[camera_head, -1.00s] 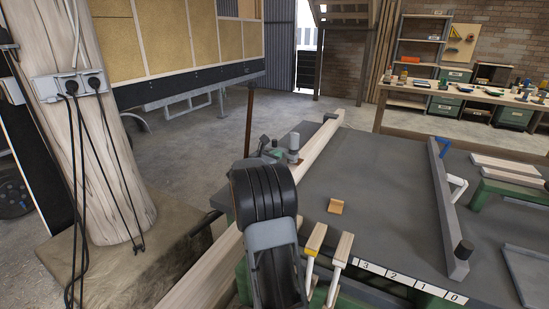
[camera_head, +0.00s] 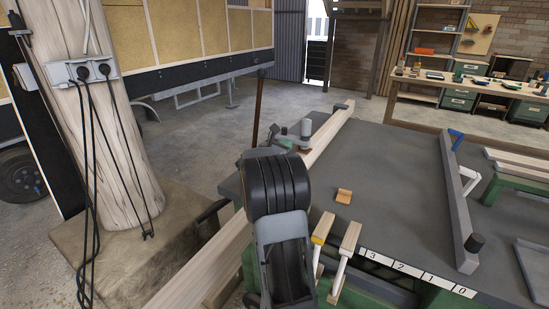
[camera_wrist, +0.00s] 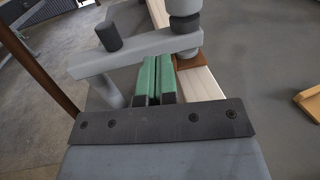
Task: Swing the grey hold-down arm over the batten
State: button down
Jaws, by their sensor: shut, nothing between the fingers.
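The grey hold-down arm (camera_wrist: 140,52) lies across the upper middle of the wrist view, with a black knob (camera_wrist: 108,36) near its left end. Its right end carries a grey spindle (camera_wrist: 185,28) with a brown pad (camera_wrist: 191,62) beneath, over the pale batten (camera_wrist: 201,84); I cannot tell whether the pad touches it. In the head view the spindle (camera_head: 306,128) stands beside the batten's far stretch (camera_head: 328,136). My gripper (camera_wrist: 154,62) is shut and empty, its green fingers close to the arm's near side between post and spindle. Contact is unclear. In the head view my wrist hides part of the batten.
The dark bench top (camera_head: 395,170) is mostly clear. A tan block (camera_head: 344,196) lies on it. A long grey bar (camera_head: 456,195) with a blue handle is on the right. A wooden post (camera_head: 110,150) with hanging cables stands at left, and a thin brown rod (camera_head: 258,112) rises behind my gripper.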

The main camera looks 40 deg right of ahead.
jog(key=s+a, duration=0.3)
jog(key=a, duration=0.8)
jog(key=shift+a+r+p, duration=0.1)
jog(key=shift+a+p, duration=0.05)
jog(key=shift+p, duration=0.2)
